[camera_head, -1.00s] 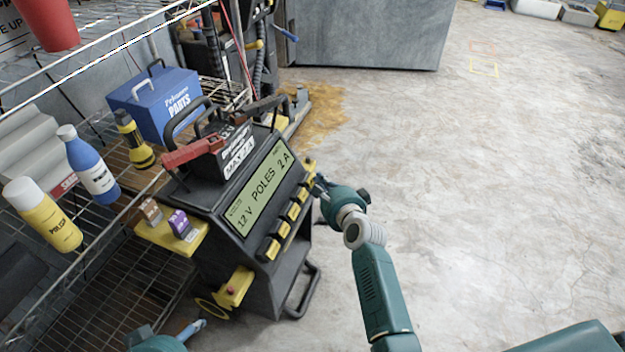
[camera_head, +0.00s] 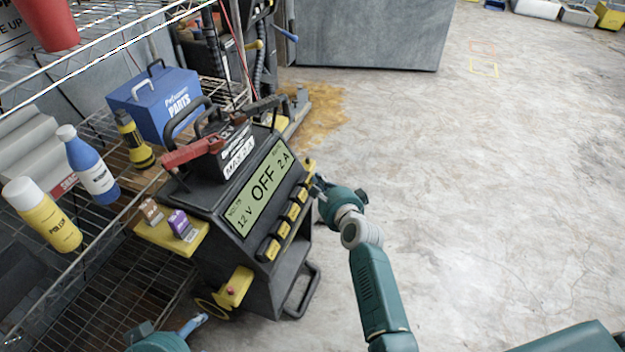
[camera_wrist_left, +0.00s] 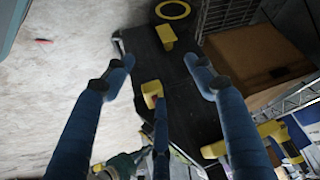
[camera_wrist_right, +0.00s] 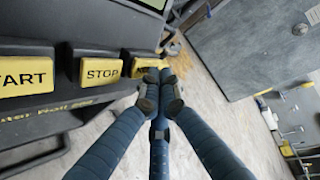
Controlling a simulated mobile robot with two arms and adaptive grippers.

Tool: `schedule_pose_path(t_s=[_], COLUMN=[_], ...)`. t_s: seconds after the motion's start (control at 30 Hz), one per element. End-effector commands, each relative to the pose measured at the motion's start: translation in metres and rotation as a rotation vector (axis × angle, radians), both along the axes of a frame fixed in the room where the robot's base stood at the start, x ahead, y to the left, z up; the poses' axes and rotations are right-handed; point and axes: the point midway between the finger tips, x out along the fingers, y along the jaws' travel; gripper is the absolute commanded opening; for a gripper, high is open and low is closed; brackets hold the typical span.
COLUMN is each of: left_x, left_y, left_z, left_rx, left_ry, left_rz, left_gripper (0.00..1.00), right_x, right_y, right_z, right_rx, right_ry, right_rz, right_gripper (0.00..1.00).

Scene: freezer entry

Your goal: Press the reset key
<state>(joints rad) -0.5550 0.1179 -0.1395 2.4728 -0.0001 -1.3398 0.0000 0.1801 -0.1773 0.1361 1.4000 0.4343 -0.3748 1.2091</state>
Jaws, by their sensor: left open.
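A black charger (camera_head: 262,292) shows "12 V OFF 2 A" on its display (camera_head: 262,188). A row of yellow keys runs below it. In the right wrist view I read START (camera_wrist_right: 27,76) and STOP (camera_wrist_right: 101,70); a third key (camera_wrist_right: 143,66) is partly covered by my fingers. I cannot read any reset label. My right gripper (camera_wrist_right: 160,91) is shut and empty, its tips at that third key; contact is unclear. My left gripper (camera_wrist_left: 159,72) is open, facing the charger's lower side, where a yellow block with a red button (camera_head: 232,290) sits; the block also shows in the left wrist view (camera_wrist_left: 152,92).
Red and black clamps (camera_head: 190,152) rest on the charger's top. A wire shelf (camera_head: 105,205) with bottles and a blue parts box (camera_head: 160,105) stands at the left. A grey cabinet (camera_head: 365,35) stands behind. The concrete floor (camera_head: 510,170) at the right is clear.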

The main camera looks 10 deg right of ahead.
Motion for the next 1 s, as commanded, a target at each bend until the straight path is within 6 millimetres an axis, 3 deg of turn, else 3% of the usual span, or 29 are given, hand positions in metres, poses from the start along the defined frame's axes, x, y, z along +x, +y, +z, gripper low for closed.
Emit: schedule_pose_path(t_s=[1.0], left_x=[-0.059], left_y=[0.017], left_z=[-0.015], left_rx=[0.047], left_ry=[0.228], left_rz=[0.020], left_gripper=[0.56], right_x=[-0.008], right_y=[-0.010], right_z=[0.008], right_rx=[-0.001], right_ry=[0.001], right_rz=[0.001], right_gripper=[0.00])
